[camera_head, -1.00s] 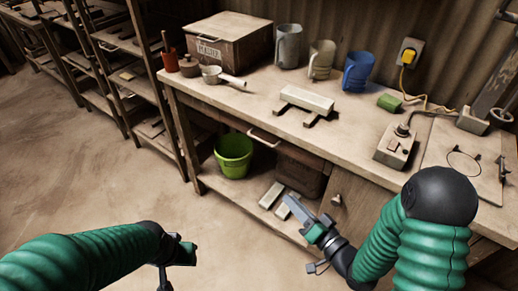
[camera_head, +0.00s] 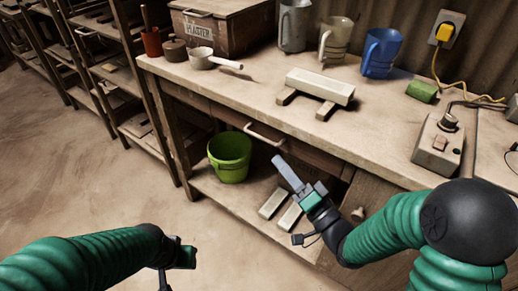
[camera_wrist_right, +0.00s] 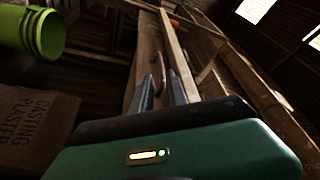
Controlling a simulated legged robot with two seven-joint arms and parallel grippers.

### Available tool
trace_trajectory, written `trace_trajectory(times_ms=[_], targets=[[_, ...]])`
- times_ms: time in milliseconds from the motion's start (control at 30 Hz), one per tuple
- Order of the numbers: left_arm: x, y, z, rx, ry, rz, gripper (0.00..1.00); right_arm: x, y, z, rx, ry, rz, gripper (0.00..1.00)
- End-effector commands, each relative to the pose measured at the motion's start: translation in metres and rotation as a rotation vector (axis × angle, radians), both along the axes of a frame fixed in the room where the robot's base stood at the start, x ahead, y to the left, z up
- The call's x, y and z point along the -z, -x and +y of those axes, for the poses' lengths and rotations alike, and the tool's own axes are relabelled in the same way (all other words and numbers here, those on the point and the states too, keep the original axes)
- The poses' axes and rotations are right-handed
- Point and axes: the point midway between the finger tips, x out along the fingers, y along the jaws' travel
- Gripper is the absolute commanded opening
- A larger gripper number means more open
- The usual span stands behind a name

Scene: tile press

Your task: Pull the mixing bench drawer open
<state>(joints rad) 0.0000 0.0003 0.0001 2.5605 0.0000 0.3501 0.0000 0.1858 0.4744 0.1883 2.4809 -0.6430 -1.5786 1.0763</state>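The mixing bench drawer (camera_head: 306,153) is under the bench top, with a pale bar handle (camera_head: 265,135) on its front. The drawer looks shut. My right gripper (camera_head: 287,173) is just below and right of the handle in the head view, apart from it.
A green bucket (camera_head: 230,156) and two pale bars (camera_head: 273,203) sit on the lower shelf (camera_head: 233,203). A plaster box (camera_head: 222,25), jugs (camera_head: 381,52), a mould block (camera_head: 319,84) and a switch box (camera_head: 438,146) stand on the bench top. Floor at left is clear.

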Motion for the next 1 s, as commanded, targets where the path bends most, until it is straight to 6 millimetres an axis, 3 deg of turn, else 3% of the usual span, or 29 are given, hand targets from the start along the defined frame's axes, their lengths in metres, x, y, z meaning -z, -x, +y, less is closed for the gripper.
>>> trace_trajectory(times_ms=[200, 400, 767, 900, 1000], targets=[[0.015, 0.000, 0.000, 0.000, 0.000, -0.001, 0.36, -0.010, -0.046, 0.034, -0.002, -0.001, -0.002, 0.19], [0.024, 0.000, 0.000, 0.000, 0.000, -0.001, 0.36, -0.018, -0.076, 0.054, 0.000, 0.001, 0.001, 0.19], [0.025, 0.000, 0.000, 0.000, 0.000, -0.001, 0.36, -0.023, -0.085, 0.060, 0.001, 0.000, 0.003, 0.19], [0.025, 0.000, 0.000, 0.000, 0.000, -0.001, 0.36, -0.022, -0.085, 0.060, 0.002, 0.001, 0.004, 0.02], [0.025, 0.000, 0.000, 0.000, 0.000, -0.001, 0.36, -0.022, -0.085, 0.060, 0.002, 0.001, 0.004, 0.00]])
